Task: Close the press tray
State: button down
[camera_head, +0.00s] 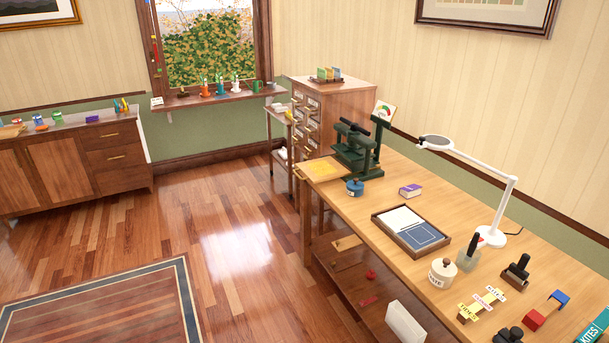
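A dark green press (356,148) stands at the far end of the wooden workbench, with a dark roller or handle on top. A flat yellow piece (322,169) lies in front of the press, at the bench's far left corner. It may be the press tray or a sheet on it; I cannot tell whether it joins the press. A dial with coloured bands (385,110) stands on a green post at the press's right side. My gripper is not in view.
The workbench (455,192) carries a blue jar (354,188), a purple book (411,191), a dark-framed tray (411,230), a glue pot (442,272) and a white lamp (497,205). A drawer cabinet (335,100) stands behind the press.

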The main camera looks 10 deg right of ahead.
aim_at(320, 170)
jog(key=u, duration=0.05)
jog(key=i, duration=0.95)
jog(key=u, duration=1.1)
jog(key=i, duration=0.3)
jog(key=z, duration=0.35)
